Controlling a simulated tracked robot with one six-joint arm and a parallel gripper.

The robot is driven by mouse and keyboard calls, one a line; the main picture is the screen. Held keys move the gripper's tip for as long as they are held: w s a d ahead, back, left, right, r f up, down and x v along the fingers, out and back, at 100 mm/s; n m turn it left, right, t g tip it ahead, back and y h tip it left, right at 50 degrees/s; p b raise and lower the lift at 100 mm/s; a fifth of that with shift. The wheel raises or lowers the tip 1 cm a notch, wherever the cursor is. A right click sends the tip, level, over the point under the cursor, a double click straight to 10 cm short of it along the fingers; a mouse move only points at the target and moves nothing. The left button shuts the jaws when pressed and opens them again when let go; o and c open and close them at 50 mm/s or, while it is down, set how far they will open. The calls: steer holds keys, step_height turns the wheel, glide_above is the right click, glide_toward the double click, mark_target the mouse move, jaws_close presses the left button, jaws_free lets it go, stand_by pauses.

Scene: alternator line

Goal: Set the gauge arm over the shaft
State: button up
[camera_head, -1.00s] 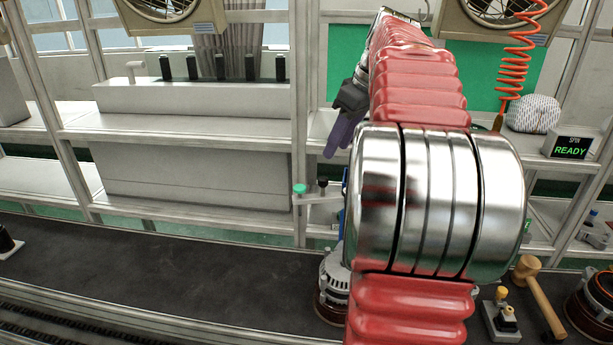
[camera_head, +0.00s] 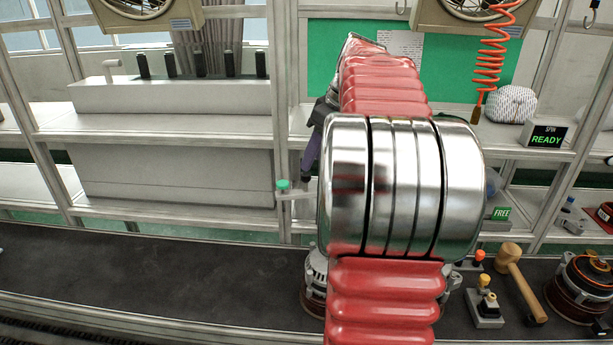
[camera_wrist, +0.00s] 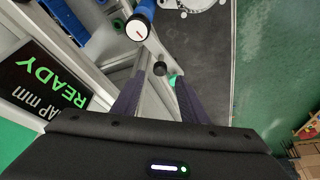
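The gauge arm (camera_head: 299,195) is a pale grey bar with a green knob (camera_head: 283,185) at its left end. Its right part is hidden behind my arm.
A READY display (camera_wrist: 45,85) is close to my gripper at the left of the wrist view. The dark conveyor (camera_head: 150,275) is clear at left. A mallet (camera_head: 518,280) and another alternator (camera_head: 582,285) lie at right.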

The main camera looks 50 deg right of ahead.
mark_target(306, 175)
steer(key=x, duration=0.7)
steer(key=shift+w+f, duration=0.2)
steer(key=shift+f, duration=0.1)
steer(key=shift+c, duration=0.2)
jaws_close()
steer(key=shift+d, duration=0.1)
